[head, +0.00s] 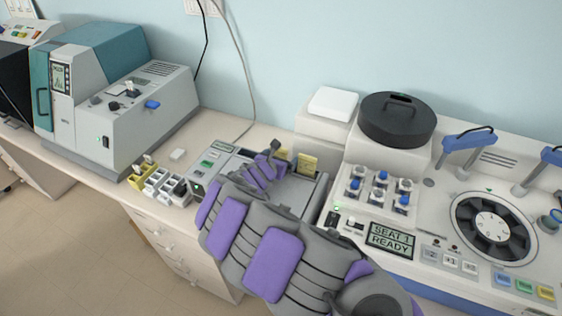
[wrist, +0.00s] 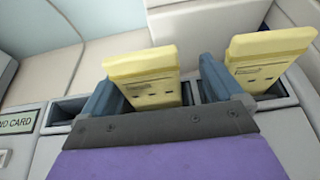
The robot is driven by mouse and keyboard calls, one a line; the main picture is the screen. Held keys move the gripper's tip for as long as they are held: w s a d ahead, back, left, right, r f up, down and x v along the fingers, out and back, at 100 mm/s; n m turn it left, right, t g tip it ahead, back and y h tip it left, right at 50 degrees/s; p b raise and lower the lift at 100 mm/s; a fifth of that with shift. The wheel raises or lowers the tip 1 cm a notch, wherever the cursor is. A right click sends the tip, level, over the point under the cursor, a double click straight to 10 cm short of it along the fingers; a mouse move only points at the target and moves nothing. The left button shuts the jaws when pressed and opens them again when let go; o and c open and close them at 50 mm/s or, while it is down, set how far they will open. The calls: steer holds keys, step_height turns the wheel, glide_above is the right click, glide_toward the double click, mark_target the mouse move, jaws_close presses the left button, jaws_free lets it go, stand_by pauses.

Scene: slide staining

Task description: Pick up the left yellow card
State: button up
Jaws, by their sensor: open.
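Two yellow cards stand upright, side by side, in slots of a grey card unit (head: 216,160). The left yellow card (wrist: 145,75) is in the middle of the wrist view; in the head view only a sliver (head: 283,154) shows beside my gripper. The right yellow card (wrist: 270,58) also shows in the head view (head: 307,163). My gripper (wrist: 160,88) is open, with one blue-grey finger on each side of the left card. Its right finger lies between the two cards. I cannot tell whether either finger touches the card. The card's lower part is hidden by my gripper.
A small display reading "NO CARD" (wrist: 17,123) is left of the slots. A staining machine with a black-lidded pot (head: 397,118) and blue-topped pieces (head: 381,176) stands to the right. A grey instrument (head: 140,105) stands at left. Some bare counter (head: 228,122) lies between.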

steer(key=shift+a+f, duration=0.1)
steer(key=shift+a, duration=0.85)
steer(key=shift+w+a+f, duration=0.1)
steer(key=shift+a, duration=0.1)
steer(key=shift+c, duration=1.5)
steer(key=shift+s+d, duration=0.25)
steer(key=shift+d, duration=0.1)
steer(key=c, duration=0.7)
steer(key=shift+r, duration=0.2)
steer(key=shift+c, duration=0.2)
